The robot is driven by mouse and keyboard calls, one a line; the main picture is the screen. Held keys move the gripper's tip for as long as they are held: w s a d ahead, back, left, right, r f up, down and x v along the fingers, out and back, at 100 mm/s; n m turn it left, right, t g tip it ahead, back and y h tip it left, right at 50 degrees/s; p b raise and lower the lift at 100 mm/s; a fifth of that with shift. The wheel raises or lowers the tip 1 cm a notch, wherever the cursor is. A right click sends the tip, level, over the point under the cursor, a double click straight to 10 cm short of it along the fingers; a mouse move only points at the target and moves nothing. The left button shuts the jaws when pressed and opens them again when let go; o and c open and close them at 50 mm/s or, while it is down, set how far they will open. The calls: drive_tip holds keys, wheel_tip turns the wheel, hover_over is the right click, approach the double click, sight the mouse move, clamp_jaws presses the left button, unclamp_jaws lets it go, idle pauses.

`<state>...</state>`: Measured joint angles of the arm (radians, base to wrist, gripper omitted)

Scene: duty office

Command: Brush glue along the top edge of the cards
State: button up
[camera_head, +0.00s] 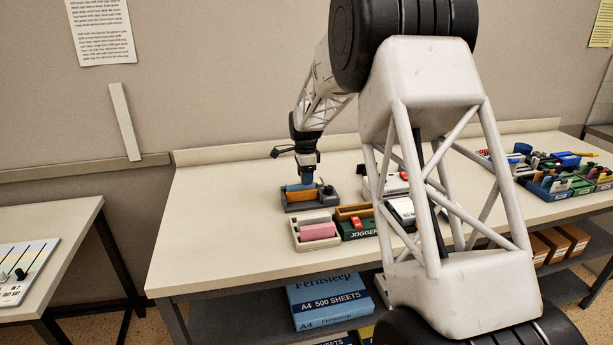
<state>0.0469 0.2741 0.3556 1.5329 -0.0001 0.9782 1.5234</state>
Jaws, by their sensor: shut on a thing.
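My gripper (307,171) points down over a grey holder (326,203) on the table. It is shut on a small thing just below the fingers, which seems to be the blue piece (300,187). The blue piece is at the top of an orange-tan block (300,195) in the holder; I cannot tell whether they touch. No brush shape is clear at this size. I cannot tell which of these things are the cards, and no glue can be made out.
In front of the holder stand a pale tray (297,232) with pink blocks and a green box (357,231) marked JOGGER. White devices (390,184) stand to the right, partly behind my arm. Coloured bins (553,186) fill the right end. The table's left part is clear.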

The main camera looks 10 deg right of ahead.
sight(288, 184)
drive_tip(key=shift+a, duration=3.05)
drive_tip(key=shift+a+f, duration=0.1)
drive_tip(key=shift+a, duration=0.65)
wheel_tip(288, 184, up, 8)
drive_tip(key=shift+w+d, duration=0.1)
drive_tip(key=shift+w, duration=0.05)
